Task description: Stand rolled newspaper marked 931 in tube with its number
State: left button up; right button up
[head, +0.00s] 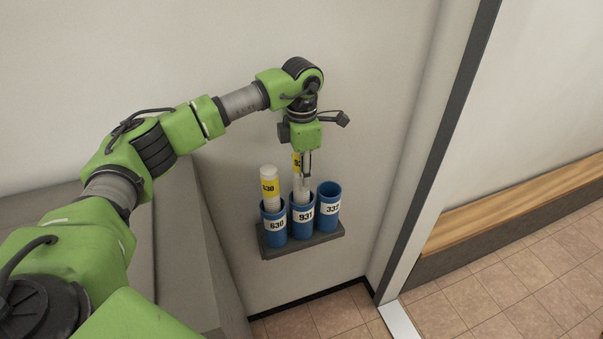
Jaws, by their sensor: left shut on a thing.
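A rolled newspaper with a yellow label (297,184) stands upright with its lower end inside the middle blue tube (303,225), which is marked 931. Only the first digit or so of its label shows beside the gripper, and it reads as starting with 9. My left gripper (305,172) points down from above and is shut on this newspaper near its top. My right gripper is not in view.
The left blue tube (274,236), marked 630, holds another rolled newspaper (269,182) marked 630. The right tube (329,219), marked 332, looks empty. The tubes stand on a dark shelf (318,243) against the wall. A grey cabinet (178,230) is at left.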

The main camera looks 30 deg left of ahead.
pick_arm(q)
jog(key=o, duration=1.2)
jog(key=shift+o, duration=0.2)
notch_tip(320, 180, up, 12)
jog(key=shift+r, duration=0.1)
